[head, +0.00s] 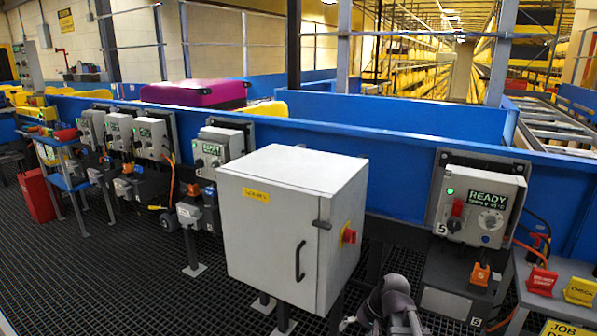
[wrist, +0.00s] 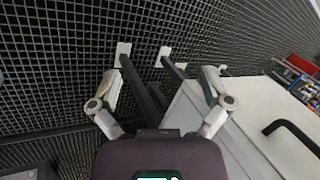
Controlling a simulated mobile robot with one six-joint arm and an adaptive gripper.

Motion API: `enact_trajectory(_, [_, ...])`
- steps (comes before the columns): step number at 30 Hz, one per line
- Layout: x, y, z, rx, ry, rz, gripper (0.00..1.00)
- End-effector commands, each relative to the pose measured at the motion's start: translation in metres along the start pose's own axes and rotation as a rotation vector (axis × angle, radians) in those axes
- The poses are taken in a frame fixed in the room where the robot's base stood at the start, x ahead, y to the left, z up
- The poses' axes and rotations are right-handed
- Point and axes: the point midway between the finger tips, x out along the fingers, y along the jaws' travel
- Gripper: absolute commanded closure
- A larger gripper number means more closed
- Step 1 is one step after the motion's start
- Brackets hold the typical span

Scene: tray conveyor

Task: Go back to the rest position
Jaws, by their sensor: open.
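My gripper (wrist: 163,97) is open and empty in the wrist view. Its two fingers stand well apart, with dark grating and the legs of a cabinet behind them. In the head view my arm shows at the bottom, just right of the large grey cabinet (head: 272,220); the fingertips cannot be made out there. The same cabinet fills the right of the wrist view (wrist: 250,130), close to the right finger. I cannot tell whether they touch.
The cabinet has a black handle (head: 300,260) and a red switch (head: 349,236). A control box reading READY (head: 478,203) hangs on the blue conveyor wall (head: 400,140). A side table (head: 560,268) with red and yellow signs stands at right. Open grating floor (head: 120,270) lies at left.

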Motion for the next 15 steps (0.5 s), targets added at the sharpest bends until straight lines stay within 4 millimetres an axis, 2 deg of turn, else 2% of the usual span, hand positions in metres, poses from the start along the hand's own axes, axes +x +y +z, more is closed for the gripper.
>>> enact_trajectory(1, [0.003,0.002,0.012,-0.018,-0.011,0.054,0.02])
enact_trajectory(3, [0.006,0.007,0.021,-0.038,-0.022,0.125,0.02])
enact_trajectory(15, [0.006,0.026,0.051,-0.110,-0.052,0.387,0.02])
